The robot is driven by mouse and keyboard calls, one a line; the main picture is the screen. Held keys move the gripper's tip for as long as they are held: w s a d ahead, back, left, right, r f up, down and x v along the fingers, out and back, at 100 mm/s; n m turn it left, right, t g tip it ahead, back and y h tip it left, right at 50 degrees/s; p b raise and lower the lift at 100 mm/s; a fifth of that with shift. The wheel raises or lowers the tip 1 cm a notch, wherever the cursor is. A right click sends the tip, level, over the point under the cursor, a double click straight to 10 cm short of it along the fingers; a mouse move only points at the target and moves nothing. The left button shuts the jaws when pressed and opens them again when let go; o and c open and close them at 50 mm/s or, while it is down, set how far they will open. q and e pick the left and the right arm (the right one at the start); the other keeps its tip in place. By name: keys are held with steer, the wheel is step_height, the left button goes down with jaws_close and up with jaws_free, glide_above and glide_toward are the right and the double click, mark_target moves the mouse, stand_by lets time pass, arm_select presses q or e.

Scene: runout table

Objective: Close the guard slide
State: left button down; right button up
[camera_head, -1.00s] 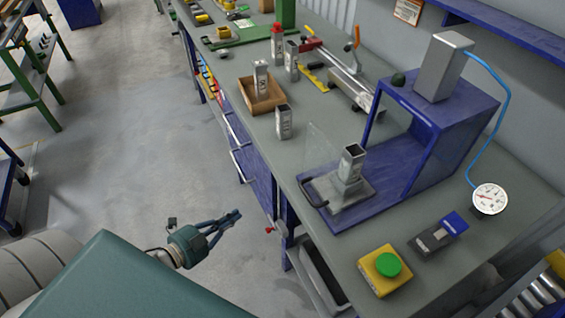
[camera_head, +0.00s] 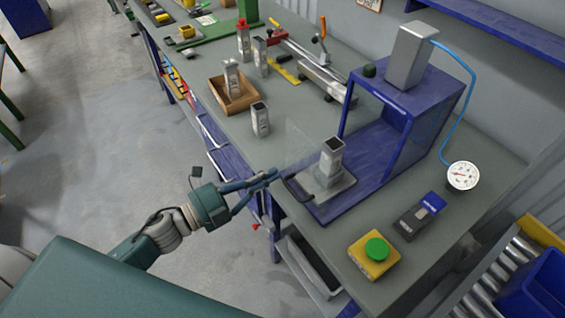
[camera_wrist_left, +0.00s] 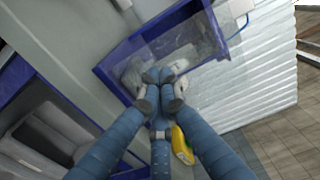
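The guard slide is a clear panel (camera_head: 305,143) at the open front of the blue press frame (camera_head: 398,120), hard to make out against the bench. A dark bar handle (camera_head: 295,191) sits at the near left edge of the blue base. A metal square-tube part (camera_head: 331,158) stands in a grey holder on that base, outside the housing. My left gripper (camera_head: 275,173) is just left of the handle, with a small apparent gap. Its fingertips are together in the left wrist view (camera_wrist_left: 162,92), with nothing clearly held. The clear panel (camera_wrist_left: 183,48) lies beyond them. My right gripper is not seen.
A yellow box with a green button (camera_head: 375,257), a dark device (camera_head: 419,217) and a gauge (camera_head: 463,176) are at the right. A wooden tray (camera_head: 236,103) and a loose metal tube (camera_head: 260,120) stand further left on the bench.

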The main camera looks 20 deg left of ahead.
mark_target(293, 163)
arm_select(q)
steer(key=p+x, duration=0.1)
steer(key=x, duration=0.2)
steer(key=shift+w+d+r, duration=0.15)
steer(key=shift+w+d, duration=0.25)
steer(key=shift+w, duration=0.1)
steer(key=shift+w+d, duration=0.1)
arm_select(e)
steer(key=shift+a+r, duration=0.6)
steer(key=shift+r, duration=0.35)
arm_select(q)
steer(key=shift+w+d, duration=0.3)
steer(key=shift+w, duration=0.1)
steer(key=b+x, duration=0.2)
steer(key=x, duration=1.5)
steer(key=shift+w+d, duration=0.2)
steer(key=shift+d, duration=0.05)
steer(key=shift+w+d+b, duration=0.35)
steer(key=shift+w+d, duration=0.1)
steer(key=shift+w, duration=0.15)
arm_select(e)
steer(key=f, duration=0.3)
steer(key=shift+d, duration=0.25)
arm_select(q)
steer(key=shift+r, duration=0.15)
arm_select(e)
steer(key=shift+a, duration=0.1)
